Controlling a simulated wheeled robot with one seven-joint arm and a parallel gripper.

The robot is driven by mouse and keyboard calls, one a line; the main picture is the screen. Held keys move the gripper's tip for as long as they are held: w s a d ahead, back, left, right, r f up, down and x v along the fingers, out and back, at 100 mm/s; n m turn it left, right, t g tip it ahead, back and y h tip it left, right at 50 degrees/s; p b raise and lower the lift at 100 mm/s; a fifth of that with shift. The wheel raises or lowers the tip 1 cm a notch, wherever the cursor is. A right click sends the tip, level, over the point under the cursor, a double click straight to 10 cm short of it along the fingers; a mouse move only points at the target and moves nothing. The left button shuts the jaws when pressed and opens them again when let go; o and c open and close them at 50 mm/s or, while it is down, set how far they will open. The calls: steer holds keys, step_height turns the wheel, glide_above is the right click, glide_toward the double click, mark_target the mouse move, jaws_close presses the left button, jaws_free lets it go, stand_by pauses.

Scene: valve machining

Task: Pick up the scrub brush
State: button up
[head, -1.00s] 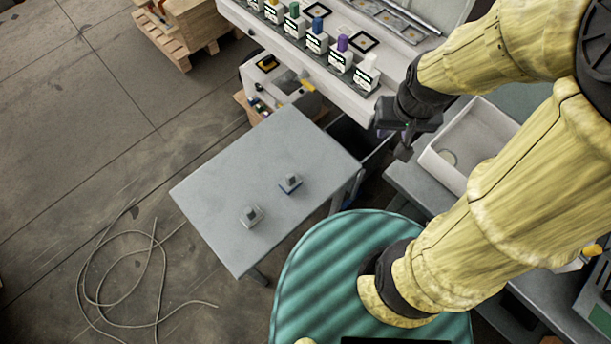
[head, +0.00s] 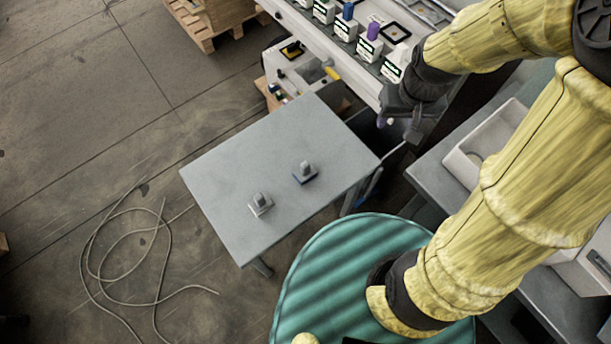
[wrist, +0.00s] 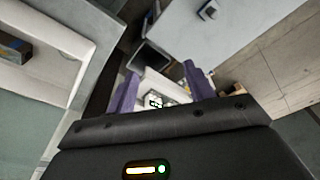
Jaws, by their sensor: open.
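Two small brush-like blocks with grey upright grips sit apart on the grey table. One has a pale base (head: 260,205) and the other has a dark blue base (head: 305,173). I cannot tell for sure which is the scrub brush. My gripper (head: 385,121) is open and empty, above and beyond the table's right corner, away from both blocks. In the wrist view its purple fingers stand apart (wrist: 161,78) with nothing between them. One block (wrist: 208,11) shows at the top of that view; the other is not seen there.
The grey table (head: 235,165) is otherwise bare. A white tray (head: 465,165) lies on a side surface at right. A loose cable (head: 165,260) lies on the floor at left.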

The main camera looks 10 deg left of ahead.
steer(key=w+a+f+n+g+b, duration=0.1)
steer(key=w+a+f+n+b, duration=0.3)
steer(key=a+f+b, duration=0.6)
steer(key=n+g+b, duration=0.1)
steer(key=n+b, duration=0.2)
steer(key=b, duration=0.1)
glide_above(305, 164)
step_height(305, 164, down, 11)
steer(key=shift+s+a+r+n, duration=0.2)
steer(key=shift+r+n, duration=0.05)
steer(key=shift+n, duration=0.05)
step_height(305, 164, down, 12)
steer(key=shift+f, duration=0.15)
steer(key=shift+w+d+f, duration=0.1)
steer(key=shift+f, duration=1.2)
steer(key=shift+w+d+f, duration=0.1)
steer(key=shift+f, duration=1.2)
